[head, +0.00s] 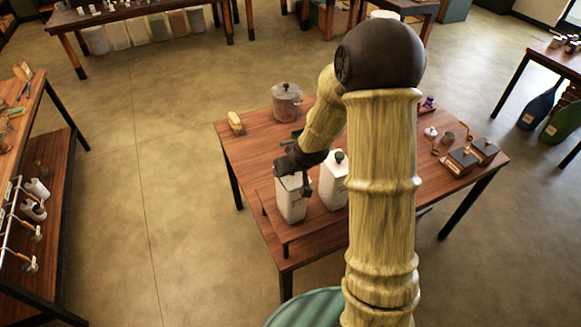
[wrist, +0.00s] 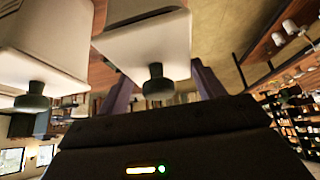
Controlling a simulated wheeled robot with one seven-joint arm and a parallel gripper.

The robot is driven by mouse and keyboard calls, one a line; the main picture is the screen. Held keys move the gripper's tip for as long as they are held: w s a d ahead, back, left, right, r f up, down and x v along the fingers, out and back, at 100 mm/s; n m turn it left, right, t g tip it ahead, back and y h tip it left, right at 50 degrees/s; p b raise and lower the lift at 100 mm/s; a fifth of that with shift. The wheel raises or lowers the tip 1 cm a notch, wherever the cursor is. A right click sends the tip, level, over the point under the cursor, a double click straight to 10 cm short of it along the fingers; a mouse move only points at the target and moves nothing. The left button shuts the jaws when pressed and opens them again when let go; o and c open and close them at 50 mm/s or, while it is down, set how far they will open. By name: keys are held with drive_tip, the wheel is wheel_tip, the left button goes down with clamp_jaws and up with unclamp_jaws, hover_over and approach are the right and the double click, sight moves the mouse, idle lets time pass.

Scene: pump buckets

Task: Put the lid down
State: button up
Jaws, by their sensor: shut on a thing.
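Two white canisters stand on the wooden tray at the near side of the table, a left canister (head: 291,203) and a right canister (head: 334,190). My gripper (head: 300,178) is at the top of the left canister and hides most of it there. In the wrist view, which is upside down, a pale lid (wrist: 140,48) with a dark knob (wrist: 158,84) sits at a canister's top. My gripper (wrist: 162,90) has a finger on each side of that knob and is shut on the lid. I cannot tell whether the lid rests fully on the canister.
The wooden tray (head: 275,232) lies along the table's near edge. A lidded pot (head: 286,103), a yellow item (head: 235,122) and small boxes (head: 460,161) stand elsewhere on the table (head: 250,150). The table's left part is mostly clear.

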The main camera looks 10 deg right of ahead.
drive_tip(key=shift+s+f, duration=0.1)
drive_tip(key=shift+f, duration=0.05)
drive_tip(key=shift+f, duration=0.2)
drive_tip(key=o, duration=0.5)
drive_tip(key=shift+s+f, duration=0.1)
drive_tip(key=shift+s, duration=0.05)
drive_tip(key=o, duration=0.4)
drive_tip(key=shift+c, duration=0.2)
drive_tip(key=shift+o, duration=0.5)
drive_tip(key=shift+w, duration=0.25)
drive_tip(key=shift+s+r, duration=0.1)
drive_tip(key=shift+r, duration=0.1)
